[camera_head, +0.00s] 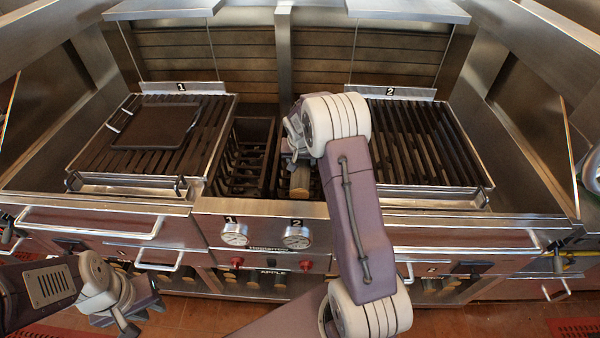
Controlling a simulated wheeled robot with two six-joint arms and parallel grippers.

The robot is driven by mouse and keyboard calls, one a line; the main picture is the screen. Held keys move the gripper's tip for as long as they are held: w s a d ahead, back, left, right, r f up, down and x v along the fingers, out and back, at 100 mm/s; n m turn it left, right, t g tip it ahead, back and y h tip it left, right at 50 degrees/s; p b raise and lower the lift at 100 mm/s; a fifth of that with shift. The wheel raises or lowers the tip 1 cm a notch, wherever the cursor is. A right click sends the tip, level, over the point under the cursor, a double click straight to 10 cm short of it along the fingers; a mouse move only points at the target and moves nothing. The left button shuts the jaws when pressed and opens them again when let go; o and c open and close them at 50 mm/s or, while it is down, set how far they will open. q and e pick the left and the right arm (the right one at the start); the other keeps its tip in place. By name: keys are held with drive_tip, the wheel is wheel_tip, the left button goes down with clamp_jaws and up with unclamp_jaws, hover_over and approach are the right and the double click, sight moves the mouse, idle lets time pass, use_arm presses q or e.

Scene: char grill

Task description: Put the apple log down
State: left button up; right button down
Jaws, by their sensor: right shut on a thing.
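The apple log (300,181) is a short brown log with a pale end, in the right part of the open middle bay between the two grills. My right gripper (297,160) is shut on it, reaching down into the bay from above. The wrist hides most of the fingers and the upper part of the log. I cannot tell whether the log touches the bay's bottom. My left gripper (143,312) is open and empty, low at the left, in front of the drawers.
The middle bay's left half holds a dark metal grate (243,160). Grill 1 (90,155) at left carries a flat dark plate (157,124). Grill 2 (440,150) at right is bare. Gauges (234,235) and a drawer handle (90,222) line the front.

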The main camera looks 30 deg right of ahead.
drive_tip(key=shift+x, duration=1.15)
drive_tip(key=shift+s+a+f, duration=0.15)
drive_tip(key=shift+a+f, duration=0.05)
drive_tip(key=shift+f, duration=0.2)
wheel_tip(320, 180, down, 2)
drive_tip(key=shift+s+f, duration=0.15)
drive_tip(key=shift+f, duration=0.05)
drive_tip(key=shift+w+f, duration=0.15)
drive_tip(key=shift+w, duration=0.1)
drive_tip(key=shift+c, duration=2.4)
unclamp_jaws()
drive_tip(key=shift+s, duration=0.25)
drive_tip(key=shift+r, duration=0.2)
drive_tip(key=v, duration=1.1)
drive_tip(key=shift+a+r+b, duration=0.1)
drive_tip(key=shift+r+b, duration=0.2)
drive_tip(key=shift+r, duration=0.05)
